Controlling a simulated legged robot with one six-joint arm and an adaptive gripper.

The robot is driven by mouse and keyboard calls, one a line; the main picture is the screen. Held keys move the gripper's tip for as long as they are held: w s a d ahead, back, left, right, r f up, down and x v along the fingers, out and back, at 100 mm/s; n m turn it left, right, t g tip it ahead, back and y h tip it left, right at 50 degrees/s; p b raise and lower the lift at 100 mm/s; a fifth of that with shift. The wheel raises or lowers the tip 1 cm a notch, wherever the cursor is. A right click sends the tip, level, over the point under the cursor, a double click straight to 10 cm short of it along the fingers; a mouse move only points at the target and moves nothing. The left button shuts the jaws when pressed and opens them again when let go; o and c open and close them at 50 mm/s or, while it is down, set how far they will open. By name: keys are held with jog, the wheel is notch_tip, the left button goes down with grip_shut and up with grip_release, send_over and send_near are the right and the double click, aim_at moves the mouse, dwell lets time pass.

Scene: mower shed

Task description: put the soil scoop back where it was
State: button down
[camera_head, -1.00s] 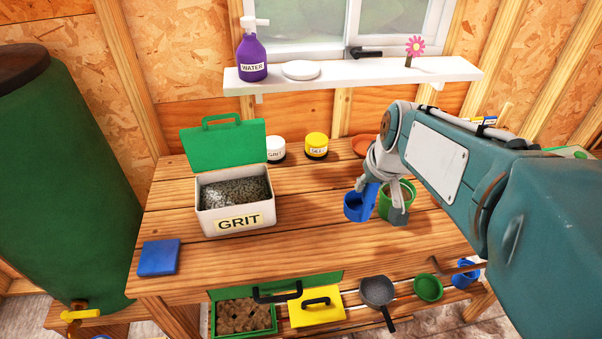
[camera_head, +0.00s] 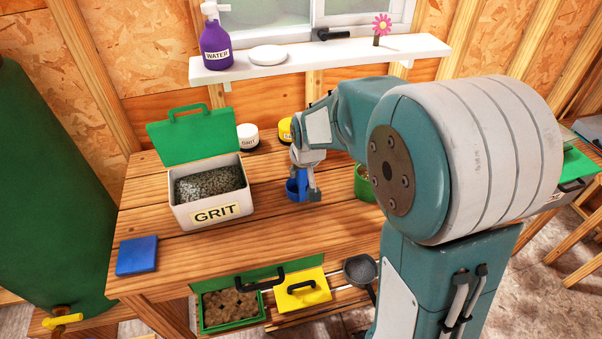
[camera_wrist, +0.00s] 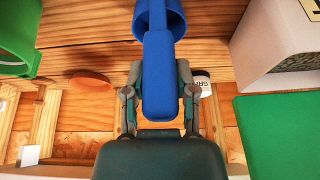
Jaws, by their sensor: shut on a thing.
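My gripper (camera_head: 308,182) is shut on the handle of a blue scoop (camera_head: 294,188), which hangs above the potting table between the grit box and the green pot. In the wrist view, the fingers of my gripper (camera_wrist: 159,88) sit on both sides of the scoop's blue handle (camera_wrist: 157,60). Its round cup lies at the top of that view, and I cannot see what is inside. The green pot (camera_head: 364,186) is partly hidden behind my arm; it also shows in the wrist view (camera_wrist: 14,35).
The open grit box (camera_head: 175,212) with a green lid (camera_head: 187,140) stands left. A blue block (camera_head: 137,256) lies at the front left corner. A grit jar (camera_head: 247,138) and yellow jar (camera_head: 285,131) stand behind. The front middle of the table is clear.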

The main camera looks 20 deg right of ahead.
jog(key=shift+a+f, duration=0.1)
jog(key=shift+f, duration=0.5)
jog(key=shift+a, duration=0.3)
jog(key=shift+c, duration=2.1)
grip_release()
jog(key=shift+d, duration=0.25)
